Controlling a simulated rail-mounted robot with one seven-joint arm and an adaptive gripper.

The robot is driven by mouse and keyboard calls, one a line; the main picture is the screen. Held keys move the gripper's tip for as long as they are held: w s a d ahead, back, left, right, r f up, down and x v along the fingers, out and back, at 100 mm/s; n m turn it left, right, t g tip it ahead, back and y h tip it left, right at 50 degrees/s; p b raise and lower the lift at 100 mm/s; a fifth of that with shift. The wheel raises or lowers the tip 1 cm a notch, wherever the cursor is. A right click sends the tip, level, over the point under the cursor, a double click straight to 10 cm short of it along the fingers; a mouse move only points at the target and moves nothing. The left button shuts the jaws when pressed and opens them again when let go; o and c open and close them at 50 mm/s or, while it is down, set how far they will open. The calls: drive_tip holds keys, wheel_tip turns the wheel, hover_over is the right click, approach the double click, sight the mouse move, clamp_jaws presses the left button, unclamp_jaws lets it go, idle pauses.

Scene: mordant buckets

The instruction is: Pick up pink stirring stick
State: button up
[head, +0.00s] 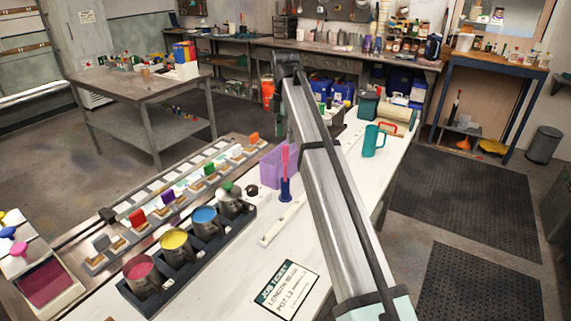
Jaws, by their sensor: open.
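A slim pink stick (286,160) stands upright in a small dark blue holder (286,190) on the white worktop, in the head view. It is just left of my arm, in front of a translucent purple box (272,172). A round pink knob (18,249) also shows at the far left, above a tray of dark pink contents. My arm crosses the middle of the view from the lower right up to a dark joint. A dark part of it hangs down behind the beam. My gripper's fingers do not show, hidden or out of view.
A dark rack (190,262) holds several metal buckets, with pink, yellow, blue and green tops, left of the stick. A white bar (283,222) and a job ticket card (286,289) lie on the worktop. A teal jug (374,141) stands right of my arm.

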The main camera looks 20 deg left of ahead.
sight(285, 146)
wheel_tip(285, 146, down, 4)
drive_tip(key=shift+f+p, duration=0.2)
drive_tip(key=shift+p, duration=0.25)
drive_tip(key=shift+w+d+f+p, duration=0.15)
drive_tip(key=shift+f+p, duration=0.95)
drive_tip(key=shift+f, duration=1.4)
clamp_jaws()
